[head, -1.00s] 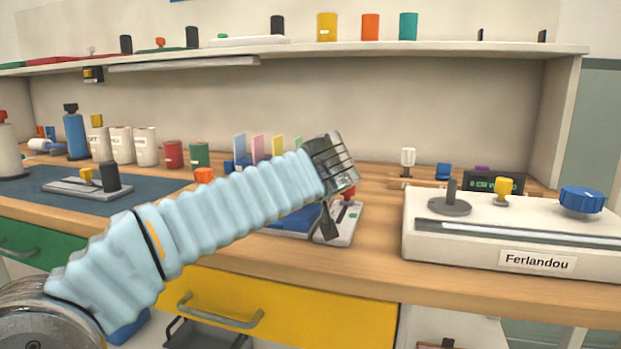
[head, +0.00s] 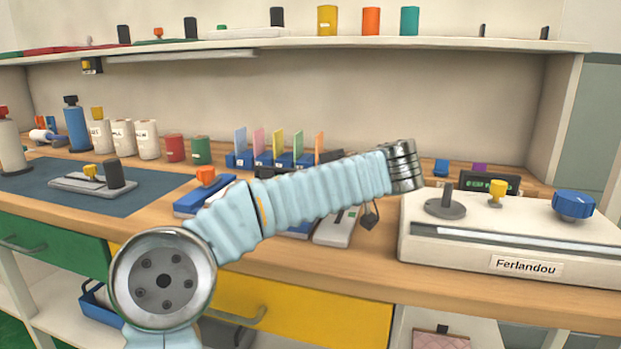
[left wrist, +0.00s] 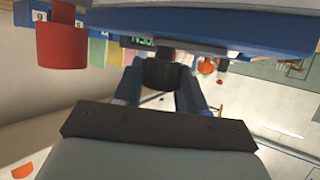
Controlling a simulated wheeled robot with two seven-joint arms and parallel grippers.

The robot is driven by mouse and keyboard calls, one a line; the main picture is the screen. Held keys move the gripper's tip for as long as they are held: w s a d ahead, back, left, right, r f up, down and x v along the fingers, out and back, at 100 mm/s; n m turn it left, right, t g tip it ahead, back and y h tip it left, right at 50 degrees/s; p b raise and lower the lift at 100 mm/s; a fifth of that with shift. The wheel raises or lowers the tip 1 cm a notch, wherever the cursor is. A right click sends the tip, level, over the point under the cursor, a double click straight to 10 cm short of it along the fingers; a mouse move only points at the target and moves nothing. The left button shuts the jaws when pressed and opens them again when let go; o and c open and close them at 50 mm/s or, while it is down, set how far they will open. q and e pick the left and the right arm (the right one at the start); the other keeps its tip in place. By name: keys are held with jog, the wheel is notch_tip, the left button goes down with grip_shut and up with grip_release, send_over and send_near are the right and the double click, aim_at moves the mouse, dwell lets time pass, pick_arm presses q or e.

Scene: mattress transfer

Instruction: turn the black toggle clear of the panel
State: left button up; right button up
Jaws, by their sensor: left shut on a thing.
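My left gripper (left wrist: 160,88) has its two blue fingers closed around a dark, rounded piece (left wrist: 160,72) that looks like the black toggle. In the head view the end of my left arm hides most of this hand. A small dark part (head: 370,217) shows below it, just right of a small pale panel (head: 335,232). I cannot tell there whether this part is toggle or finger, or whether it touches the panel. My right gripper is not in view.
The white Ferlandou unit (head: 525,267), with a grey lever (head: 445,200), yellow knob (head: 497,192) and blue knob (head: 573,204), stands close on the right. Blue card holders (head: 285,158) are behind my arm. A blue mat (head: 140,202) lies left.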

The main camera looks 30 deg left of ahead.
pick_arm(q)
jog(key=shift+f, duration=0.1)
dwell(0.3)
jog(key=o, duration=1)
jog(key=shift+c, duration=0.2)
notch_tip(320, 180, up, 3)
jog(key=shift+r+p, duration=0.2)
jog(key=shift+p, duration=0.25)
jog(key=s+d+r+p, duration=0.3)
jog(key=s+d+r, duration=0.4)
jog(key=s+r, duration=0.2)
jog(key=shift+s+d+r, duration=0.15)
jog(key=shift+s+r, duration=0.15)
jog(key=shift+s, duration=1.1)
